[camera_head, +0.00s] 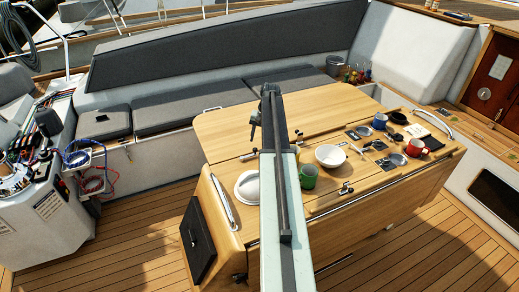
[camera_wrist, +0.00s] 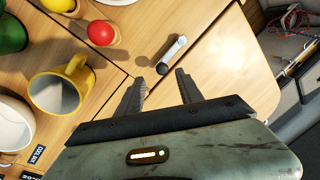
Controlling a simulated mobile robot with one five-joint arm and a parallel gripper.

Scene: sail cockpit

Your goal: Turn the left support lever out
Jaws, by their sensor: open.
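A small support lever (camera_wrist: 172,55) with a silver body and a dark round end lies on the wooden table top near a panel seam in the wrist view. My gripper (camera_wrist: 160,76) is open and empty. Its two dark fingers point at the lever, whose dark end shows just beyond and between the tips; I see no grip on it. In the head view a small lever (camera_head: 249,154) shows on the table just left of my arm, which covers part of the table. I cannot tell for sure that it is the same lever.
A red round object (camera_wrist: 101,33), a yellow mug (camera_wrist: 60,90) and a white bowl (camera_wrist: 14,125) stand close to the gripper's left. In the head view a white bowl (camera_head: 330,156), green mug (camera_head: 308,177) and red mug (camera_head: 416,148) stand right of my arm. The back table leaf (camera_head: 225,125) is clear.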

